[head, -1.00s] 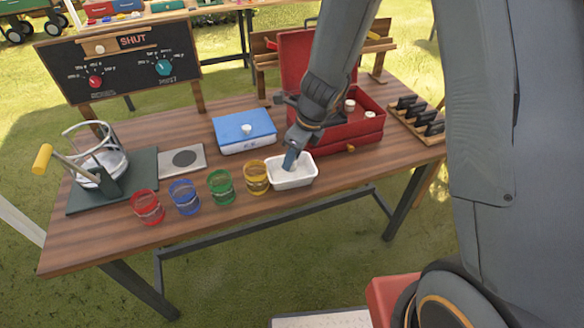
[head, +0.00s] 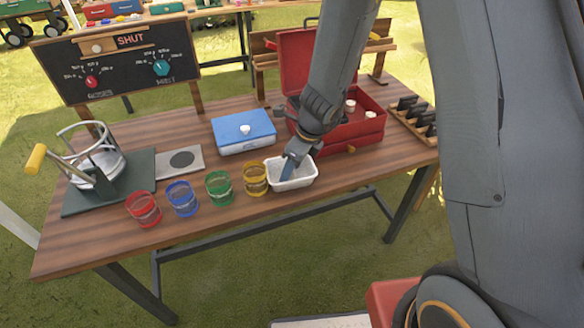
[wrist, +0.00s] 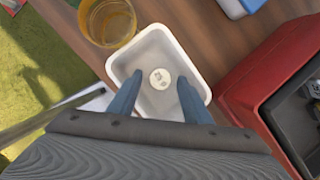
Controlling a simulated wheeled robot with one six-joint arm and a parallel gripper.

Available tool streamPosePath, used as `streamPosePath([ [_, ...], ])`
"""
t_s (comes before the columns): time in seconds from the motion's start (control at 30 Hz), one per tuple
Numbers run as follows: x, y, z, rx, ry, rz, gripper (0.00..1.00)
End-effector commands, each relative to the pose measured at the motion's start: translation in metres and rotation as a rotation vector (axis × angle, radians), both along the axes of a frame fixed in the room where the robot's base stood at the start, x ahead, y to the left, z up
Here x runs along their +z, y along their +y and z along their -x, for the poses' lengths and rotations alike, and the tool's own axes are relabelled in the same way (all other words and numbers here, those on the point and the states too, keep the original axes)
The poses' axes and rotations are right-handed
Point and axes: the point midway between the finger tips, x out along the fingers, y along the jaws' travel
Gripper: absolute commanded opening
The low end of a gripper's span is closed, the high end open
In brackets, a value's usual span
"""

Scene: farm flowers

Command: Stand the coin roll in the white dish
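The white dish (head: 306,182) stands on the wooden table near its front edge, right of the yellow glass. In the wrist view the dish (wrist: 202,82) shows from above. A round, pale end face of the coin roll (wrist: 160,78) shows inside it, near the middle of the floor; it looks upright, though its height is hard to judge. My gripper (wrist: 157,82) is open, its two blue fingers apart on either side of the coin roll with gaps visible. In the head view my gripper (head: 287,173) reaches down into the dish and the coin roll is not visible.
The yellow glass (head: 255,180) stands close left of the dish, with green, blue and red glasses further left. An open red box (head: 352,141) is close behind on the right. A blue-lidded box (head: 243,131) stands behind. A lever press (head: 93,165) is at far left.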

Motion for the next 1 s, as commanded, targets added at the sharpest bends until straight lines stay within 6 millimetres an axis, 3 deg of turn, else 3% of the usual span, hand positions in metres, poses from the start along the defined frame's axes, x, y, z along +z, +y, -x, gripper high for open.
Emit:
streamPosePath([
  [0.23,0.005,0.000,0.000,0.001,0.000,0.000,0.45],
  [0.7,0.092,-0.022,0.014,0.001,-0.004,-0.001,0.45],
  [1.0,0.117,-0.030,0.020,0.012,-0.003,0.004,0.45],
])
